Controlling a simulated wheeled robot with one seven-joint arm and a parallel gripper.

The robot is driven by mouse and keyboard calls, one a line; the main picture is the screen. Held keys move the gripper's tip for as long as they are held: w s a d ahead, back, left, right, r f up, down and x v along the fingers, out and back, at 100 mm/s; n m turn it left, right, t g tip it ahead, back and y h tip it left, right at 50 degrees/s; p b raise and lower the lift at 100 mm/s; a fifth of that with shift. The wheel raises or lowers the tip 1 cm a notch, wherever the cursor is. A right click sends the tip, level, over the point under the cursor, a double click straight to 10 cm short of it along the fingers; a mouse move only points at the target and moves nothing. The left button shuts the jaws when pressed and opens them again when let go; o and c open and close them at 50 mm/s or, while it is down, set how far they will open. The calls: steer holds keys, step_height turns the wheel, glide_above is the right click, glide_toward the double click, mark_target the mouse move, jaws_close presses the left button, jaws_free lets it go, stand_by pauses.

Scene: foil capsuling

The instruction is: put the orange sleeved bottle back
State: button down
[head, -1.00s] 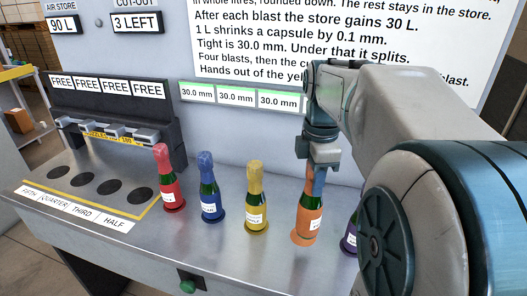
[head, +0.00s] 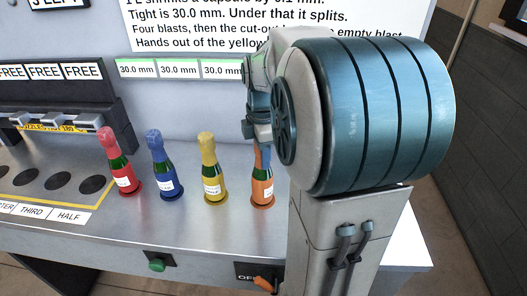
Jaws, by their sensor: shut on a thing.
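The orange sleeved bottle (head: 262,188) stands upright at the right end of the visible row in the head view, with its base at an orange disc on the bench. Whether it bears fully on the disc is hard to tell. My gripper (head: 262,156) is shut on the bottle's upper part from above. The fingers and my arm hide the bottle's top and part of its right side.
Red (head: 121,165), blue (head: 160,165) and yellow (head: 211,171) bottles stand to the left on the metal bench (head: 190,228). Dark round holes (head: 60,181) lie farther left under a nozzle bar. A green button (head: 156,265) is on the front. My arm blocks the right side.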

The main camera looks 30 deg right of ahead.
steer(key=shift+f, duration=0.15)
steer(key=c, duration=1)
jaws_free()
